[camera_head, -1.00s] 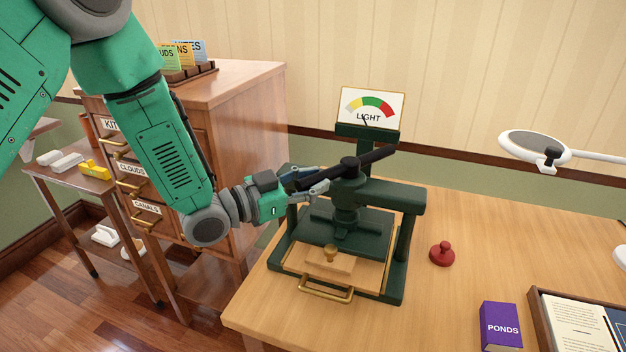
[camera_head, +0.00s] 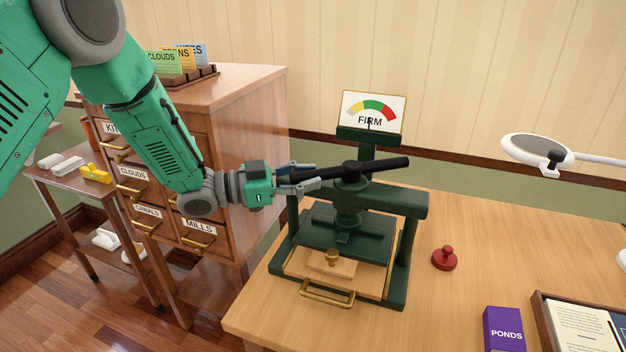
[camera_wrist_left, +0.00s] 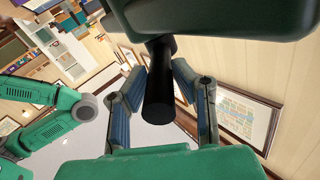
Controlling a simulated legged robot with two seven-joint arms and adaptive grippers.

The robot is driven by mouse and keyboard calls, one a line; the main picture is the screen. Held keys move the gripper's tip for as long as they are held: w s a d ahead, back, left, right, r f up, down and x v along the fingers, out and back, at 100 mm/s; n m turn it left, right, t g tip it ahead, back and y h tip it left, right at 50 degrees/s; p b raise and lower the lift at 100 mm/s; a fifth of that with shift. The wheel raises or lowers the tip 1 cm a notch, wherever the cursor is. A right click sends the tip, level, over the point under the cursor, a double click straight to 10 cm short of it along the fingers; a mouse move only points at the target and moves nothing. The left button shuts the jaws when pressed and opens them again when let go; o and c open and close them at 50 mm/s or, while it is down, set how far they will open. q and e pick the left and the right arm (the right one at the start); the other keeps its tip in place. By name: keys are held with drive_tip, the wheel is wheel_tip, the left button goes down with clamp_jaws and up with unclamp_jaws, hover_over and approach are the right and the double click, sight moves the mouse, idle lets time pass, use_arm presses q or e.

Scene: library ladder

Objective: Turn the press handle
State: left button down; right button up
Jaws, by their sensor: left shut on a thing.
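The dark green press (camera_head: 416,240) stands on the wooden table, with a wooden block with a brass knob (camera_head: 332,262) on its tray. Its black handle bar (camera_head: 384,165) runs across the top of the screw, roughly left to right. My left gripper (camera_head: 306,178) is shut on the left end of the press handle. In the left wrist view the black handle end (camera_wrist_left: 159,100) sits between the two fingers. A gauge sign (camera_head: 373,110) above the press reads FIRM, its needle near the middle. My right gripper is not in view.
A wooden drawer cabinet (camera_head: 240,110) stands left of the table, close to my left arm. A red knob piece (camera_head: 445,258), a purple PONDS box (camera_head: 503,330) and a white magnifier lamp (camera_head: 537,150) are on the right. The table between the press and the red piece is clear.

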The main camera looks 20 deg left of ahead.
use_arm(q)
drive_tip(key=shift+a, duration=0.25)
drive_tip(key=c, duration=1.3)
unclamp_jaws()
drive_tip(key=shift+c, duration=0.2)
drive_tip(key=shift+a+f, duration=0.1)
drive_tip(key=shift+a, duration=0.35)
drive_tip(key=v, duration=1.1)
drive_tip(key=shift+s, duration=0.3)
drive_tip(key=shift+a+f, duration=0.1)
drive_tip(key=shift+a, duration=0.3)
drive_tip(key=shift+a, duration=0.15)
